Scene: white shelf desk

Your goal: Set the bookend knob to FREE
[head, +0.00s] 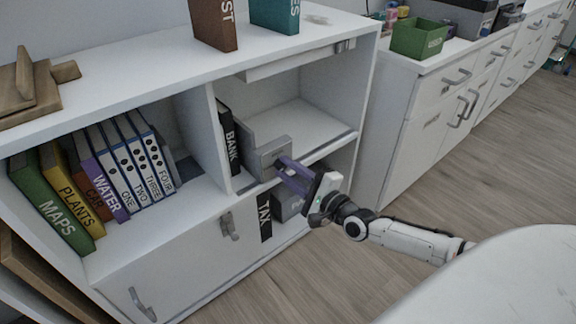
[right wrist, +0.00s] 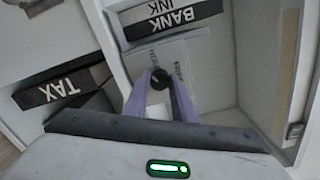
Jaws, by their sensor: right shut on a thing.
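The grey bookend (head: 269,158) stands in the upper right compartment of the shelf desk, beside the black BANK INK binder (head: 228,138). In the right wrist view, its pale plate (right wrist: 172,56) carries small lettering that I cannot read surely. A round dark knob (right wrist: 160,78) sits on the plate. My right gripper (head: 282,164) reaches in from the right. Its purple fingers (right wrist: 159,83) are shut on the knob, one on each side. The fingers hide the knob in the head view. Its setting cannot be told. My left gripper is not in view.
A black TAX binder (head: 264,215) and a grey box (head: 289,203) stand in the compartment below. The shelf board (head: 316,148) runs just under my right gripper. Several labelled books and binders (head: 104,172) fill the left compartment. The bookend's compartment is clear at right.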

